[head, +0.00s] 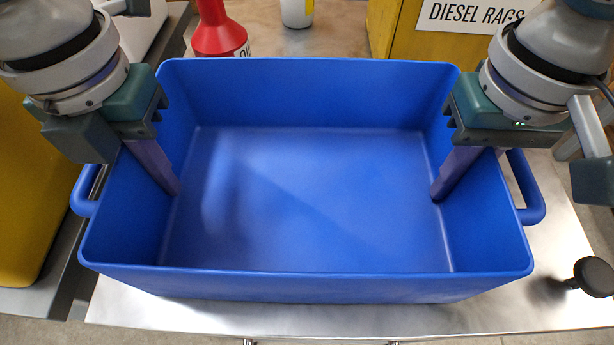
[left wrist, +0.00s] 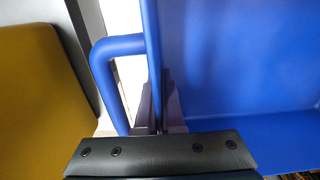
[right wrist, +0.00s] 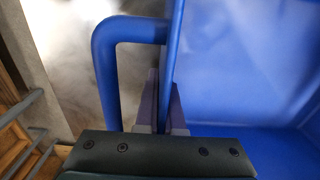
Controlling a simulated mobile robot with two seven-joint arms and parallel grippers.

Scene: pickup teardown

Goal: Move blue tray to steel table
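The blue tray (head: 310,275) is a deep, empty rectangular bin with a loop handle on each short side. It fills the middle of the head view, level, over a steel surface (head: 150,312); whether it touches that surface is hidden. My left gripper (head: 160,170) is shut on the tray's left wall, one finger inside and one outside, beside the handle; the left wrist view shows the fingers (left wrist: 160,110) close against both sides of the wall. My right gripper (head: 447,178) is shut on the right wall the same way, also seen in the right wrist view (right wrist: 164,108).
A red bottle (head: 218,32) and a white container (head: 297,12) stand behind the tray. A yellow bin labelled "DIESEL RAGS" (head: 430,42) is at the back right. A yellow object (head: 25,200) is close on the left. A black knob (head: 593,276) is at the right.

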